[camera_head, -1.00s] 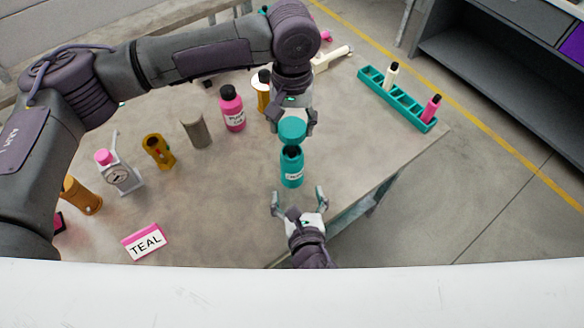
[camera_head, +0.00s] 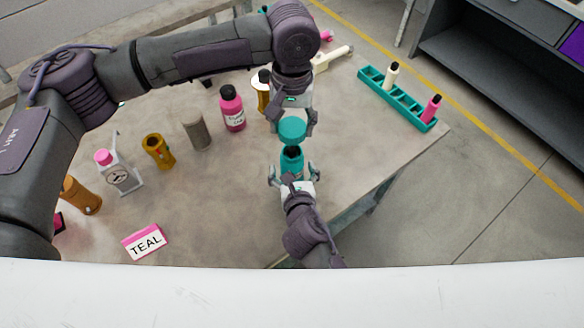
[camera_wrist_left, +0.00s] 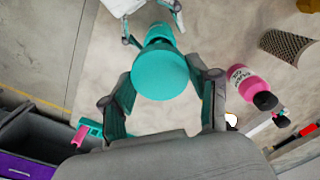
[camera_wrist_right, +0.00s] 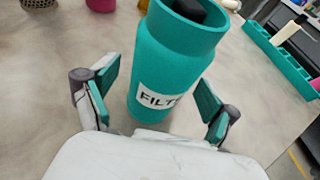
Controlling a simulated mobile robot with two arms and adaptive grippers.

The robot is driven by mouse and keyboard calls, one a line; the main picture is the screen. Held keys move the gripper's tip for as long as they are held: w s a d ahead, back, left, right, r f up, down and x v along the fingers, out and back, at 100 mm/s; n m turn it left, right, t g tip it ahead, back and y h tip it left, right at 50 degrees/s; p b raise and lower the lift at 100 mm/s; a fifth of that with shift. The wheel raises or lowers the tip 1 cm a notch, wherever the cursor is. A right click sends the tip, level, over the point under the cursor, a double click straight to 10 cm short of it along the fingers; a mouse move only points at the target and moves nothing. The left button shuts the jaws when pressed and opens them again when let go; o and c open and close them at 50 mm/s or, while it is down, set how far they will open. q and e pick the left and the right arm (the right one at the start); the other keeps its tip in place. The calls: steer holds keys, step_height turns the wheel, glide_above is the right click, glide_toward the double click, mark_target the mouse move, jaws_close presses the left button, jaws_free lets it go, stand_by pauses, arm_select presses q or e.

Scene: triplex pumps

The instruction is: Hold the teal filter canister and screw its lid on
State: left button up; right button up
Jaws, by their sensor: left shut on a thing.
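The teal filter canister (camera_head: 291,160) stands upright on the table, open at the top, with a dark insert inside. In the right wrist view the canister (camera_wrist_right: 170,75) shows a white label starting "FILT". My left gripper (camera_head: 292,125) is shut on the round teal lid (camera_head: 292,134), holding it just above the canister's mouth; the lid also fills the middle of the left wrist view (camera_wrist_left: 160,73). My right gripper (camera_head: 291,178) is open low at the near side of the canister. Its fingers (camera_wrist_right: 157,95) lie on either side of the canister, with gaps visible.
A pink bottle (camera_head: 232,112), a grey cylinder (camera_head: 196,131) and a yellow part (camera_head: 158,151) stand to the left. A teal rack (camera_head: 400,101) holds bottles at the right. The table edge is close on the right.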

jaws_close()
arm_select(q)
glide_above(292, 152)
steer(key=shift+f, duration=2.5)
steer(key=shift+f, duration=0.1)
steer(key=shift+f, duration=0.8)
steer(key=shift+f, duration=0.55)
